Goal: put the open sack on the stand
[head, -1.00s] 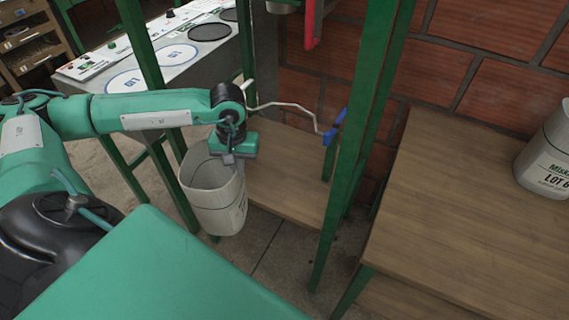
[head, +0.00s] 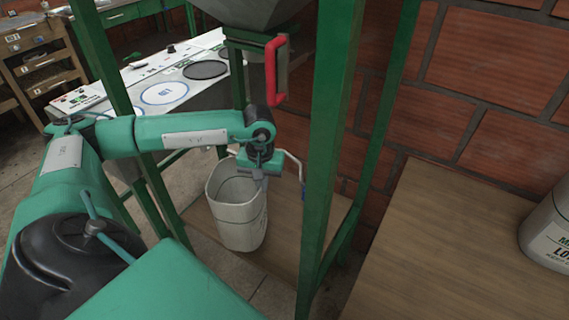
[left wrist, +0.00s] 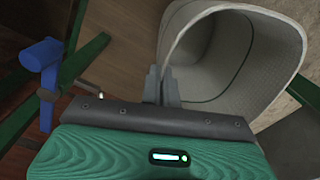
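The open sack (head: 238,212), a pale round bag with its mouth up, hangs from my left gripper (head: 258,172). The stand's wooden shelf (head: 285,232) lies below the sack, between green posts. I cannot tell whether the sack's bottom touches the shelf. My right gripper is not in view.
A green post (head: 328,140) stands just right of the sack. A grey hopper (head: 255,12) and a red handle (head: 271,72) are above. A blue handle (left wrist: 40,55) shows in the left wrist view. At right, a wooden table (head: 440,250) bears another sack (head: 550,235).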

